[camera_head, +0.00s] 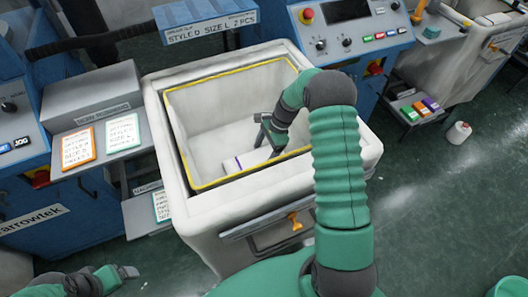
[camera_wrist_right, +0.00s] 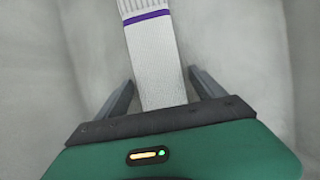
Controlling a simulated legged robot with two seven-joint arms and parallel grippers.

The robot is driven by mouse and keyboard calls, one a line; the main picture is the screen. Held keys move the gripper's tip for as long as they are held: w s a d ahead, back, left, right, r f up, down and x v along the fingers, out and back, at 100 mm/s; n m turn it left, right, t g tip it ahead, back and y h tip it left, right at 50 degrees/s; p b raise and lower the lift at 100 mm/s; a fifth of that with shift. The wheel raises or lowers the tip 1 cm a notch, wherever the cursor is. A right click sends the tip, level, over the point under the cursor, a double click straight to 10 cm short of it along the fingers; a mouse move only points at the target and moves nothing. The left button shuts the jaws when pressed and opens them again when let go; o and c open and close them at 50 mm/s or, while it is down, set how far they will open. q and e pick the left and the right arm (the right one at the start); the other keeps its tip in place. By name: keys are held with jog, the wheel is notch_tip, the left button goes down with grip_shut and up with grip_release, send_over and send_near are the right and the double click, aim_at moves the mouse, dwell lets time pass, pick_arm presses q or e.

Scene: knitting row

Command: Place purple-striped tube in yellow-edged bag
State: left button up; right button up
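The yellow-edged bag (camera_head: 196,128) is a white-lined bin with a yellow rim, open at the top, in the middle of the head view. The purple-striped tube (camera_head: 232,165) is white and knitted, and lies low inside the bag. In the right wrist view the tube (camera_wrist_right: 152,55) runs up the middle, its purple band near the top. My right gripper (camera_head: 268,132) reaches down into the bag. Its fingers (camera_wrist_right: 160,95) are spread apart on either side of the tube, without visible contact. My left gripper (camera_head: 128,271) is at the lower left, outside the bag; its finger gap is unclear.
Blue machines with control panels (camera_head: 352,35) stand behind and to the left. A grey box (camera_head: 92,92) and cards (camera_head: 122,132) are left of the bag.

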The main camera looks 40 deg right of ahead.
jog(key=shift+d+r, duration=0.2)
jog(key=shift+r, duration=0.15)
jog(key=p+v, duration=0.1)
jog(key=v, duration=1)
jog(key=shift+s+r, duration=0.15)
